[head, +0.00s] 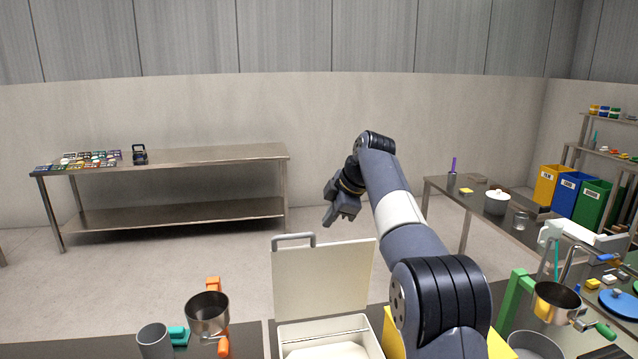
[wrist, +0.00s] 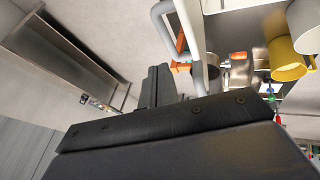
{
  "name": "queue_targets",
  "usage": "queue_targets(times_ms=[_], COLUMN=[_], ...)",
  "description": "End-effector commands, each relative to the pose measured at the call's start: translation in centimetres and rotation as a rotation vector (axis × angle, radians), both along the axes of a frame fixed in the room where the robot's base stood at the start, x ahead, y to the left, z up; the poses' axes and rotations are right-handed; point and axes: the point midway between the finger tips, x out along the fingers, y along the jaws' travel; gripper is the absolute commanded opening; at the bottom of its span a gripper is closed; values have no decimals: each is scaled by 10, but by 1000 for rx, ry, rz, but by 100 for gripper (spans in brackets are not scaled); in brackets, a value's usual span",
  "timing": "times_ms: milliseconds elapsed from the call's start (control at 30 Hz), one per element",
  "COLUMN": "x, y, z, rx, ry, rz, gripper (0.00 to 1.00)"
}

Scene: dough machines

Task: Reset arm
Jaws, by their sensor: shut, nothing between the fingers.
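My arm rises from the lower right of the head view and reaches up over the bench. My gripper (head: 333,217) hangs at its end, pointing down and to the left. It is behind and above the open white box. In the wrist view my gripper (wrist: 157,85) shows its dark fingers together with nothing between them. The room appears tilted in that view. A grey handle (wrist: 184,45), seemingly that of the box lid, shows close beside the fingers; I cannot tell the exact gap.
The white box (head: 325,325) has its lid (head: 322,280) standing up below my gripper. A metal cup (head: 208,313) in an orange stand and a grey cup (head: 155,341) are at left. A steel table (head: 215,154) stands by the back wall. Open floor lies between.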

Motion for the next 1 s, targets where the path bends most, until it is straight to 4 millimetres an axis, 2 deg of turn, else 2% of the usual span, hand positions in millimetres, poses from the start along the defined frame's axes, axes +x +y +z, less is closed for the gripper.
queue_targets(times_ms=[267,300,800,1000], x=[-18,-14,18,1], y=[-23,-16,25,19], z=[49,33,-52,-48], rx=[0,0,-1,0], ry=[-1,7,5,2], rz=[-2,1,1,1], gripper=[0,0,0,0])
